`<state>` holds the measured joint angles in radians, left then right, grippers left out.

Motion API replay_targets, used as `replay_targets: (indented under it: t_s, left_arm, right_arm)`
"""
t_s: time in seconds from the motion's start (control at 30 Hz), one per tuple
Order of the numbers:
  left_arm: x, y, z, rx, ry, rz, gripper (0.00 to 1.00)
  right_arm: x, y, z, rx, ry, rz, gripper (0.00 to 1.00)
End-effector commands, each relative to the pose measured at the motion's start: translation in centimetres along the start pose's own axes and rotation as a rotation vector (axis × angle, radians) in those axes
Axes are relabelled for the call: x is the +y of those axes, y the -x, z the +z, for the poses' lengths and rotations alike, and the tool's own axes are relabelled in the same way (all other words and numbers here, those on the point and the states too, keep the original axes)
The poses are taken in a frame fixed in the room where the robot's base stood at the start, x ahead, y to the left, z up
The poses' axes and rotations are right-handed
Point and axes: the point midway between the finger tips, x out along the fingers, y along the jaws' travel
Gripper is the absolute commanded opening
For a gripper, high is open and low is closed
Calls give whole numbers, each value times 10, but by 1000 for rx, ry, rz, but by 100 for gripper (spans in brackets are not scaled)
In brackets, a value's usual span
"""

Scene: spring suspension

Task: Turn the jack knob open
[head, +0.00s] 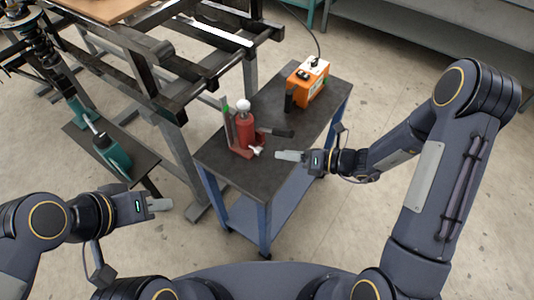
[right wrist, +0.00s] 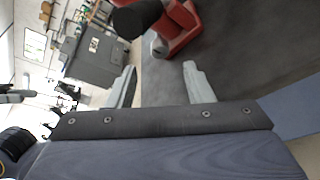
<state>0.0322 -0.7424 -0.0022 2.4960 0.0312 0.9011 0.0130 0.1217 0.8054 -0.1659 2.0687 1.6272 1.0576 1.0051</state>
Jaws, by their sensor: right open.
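A red jack (head: 246,132) stands upright on the near part of a dark cart top. It has a white cap on top and a dark handle socket (head: 276,133) sticking out to the right. The small white knob (head: 254,151) is low at its front right. My right gripper (head: 288,156) is to the right of the knob, apart from it. In the right wrist view the gripper (right wrist: 161,84) is open and empty, with the jack's red base (right wrist: 184,30) and pale knob (right wrist: 158,46) beyond the fingertips. My left gripper (head: 158,204) is away at the lower left; its finger gap cannot be made out.
An orange box (head: 308,84) with a black cable stands at the cart's far end. The blue-legged cart top (head: 225,172) is clear around the knob. A dark metal frame (head: 195,85) stands left of the cart, with a teal tool (head: 112,155) on a small shelf.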

Motion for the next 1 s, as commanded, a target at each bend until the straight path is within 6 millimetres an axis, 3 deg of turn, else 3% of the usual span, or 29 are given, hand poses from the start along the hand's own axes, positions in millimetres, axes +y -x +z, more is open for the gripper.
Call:
replay_targets:
  t_s: [0.5, 0.87, 1.0]
  left_arm:
    - [-1, -2, 1, 0, 0, 0, 33]
    - [-1, -2, 1, 0, 0, 0, 33]
    - [-1, -2, 1, 0, 0, 0, 33]
  right_arm:
    - [0, -70, 0, 1, 1, 1, 47]
    - [0, -76, 0, 1, 1, 0, 47]
    - [0, -76, 0, 1, 1, 0, 28]
